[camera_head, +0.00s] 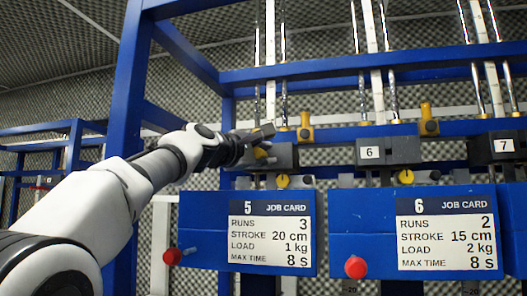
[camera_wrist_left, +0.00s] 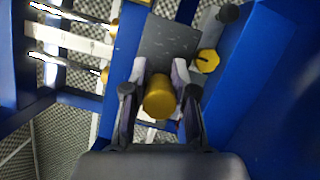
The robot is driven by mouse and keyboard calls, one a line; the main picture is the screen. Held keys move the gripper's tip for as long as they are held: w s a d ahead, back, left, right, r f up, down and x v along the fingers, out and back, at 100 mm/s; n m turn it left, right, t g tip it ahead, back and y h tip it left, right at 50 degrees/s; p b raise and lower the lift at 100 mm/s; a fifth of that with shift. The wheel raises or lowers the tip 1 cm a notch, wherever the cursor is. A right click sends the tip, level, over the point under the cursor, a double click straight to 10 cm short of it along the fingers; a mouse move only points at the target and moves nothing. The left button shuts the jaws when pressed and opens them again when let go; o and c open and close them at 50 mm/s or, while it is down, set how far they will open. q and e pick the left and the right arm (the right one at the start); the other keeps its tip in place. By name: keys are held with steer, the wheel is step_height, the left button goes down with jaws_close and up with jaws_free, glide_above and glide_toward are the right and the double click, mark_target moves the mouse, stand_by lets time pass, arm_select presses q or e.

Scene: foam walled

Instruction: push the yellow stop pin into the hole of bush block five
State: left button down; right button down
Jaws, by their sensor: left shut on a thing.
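My left gripper (camera_head: 258,142) is at the grey bush block five (camera_head: 285,156), above job card 5 (camera_head: 270,234). In the left wrist view its fingers (camera_wrist_left: 160,75) are shut on the yellow stop pin (camera_wrist_left: 160,98), whose round head faces the camera. The grey block (camera_wrist_left: 170,38) lies just beyond the fingertips there. In the head view only a little of the yellow pin (camera_head: 261,153) shows beside the fingers. The hole is hidden behind pin and fingers, so I cannot tell how deep the pin sits. My right gripper is not in view.
Bush block 6 (camera_head: 388,151) and block 7 (camera_head: 500,147) stand to the right. A yellow knob (camera_head: 283,181) is just below block five. Red knobs (camera_head: 172,256) (camera_head: 355,267) stick out from the blue panels. Blue frame posts (camera_head: 130,85) and shiny vertical rods surround the blocks.

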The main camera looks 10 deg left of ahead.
arm_select(q)
steer(key=shift+w, duration=0.1)
steer(key=c, duration=0.8)
jaws_free()
steer(key=shift+c, duration=0.2)
steer(key=v, duration=0.8)
steer(key=shift+r, duration=0.1)
steer(key=shift+w+d, duration=0.15)
steer(key=shift+w, duration=0.25)
steer(key=shift+s, duration=0.1)
steer(key=shift+s, duration=0.1)
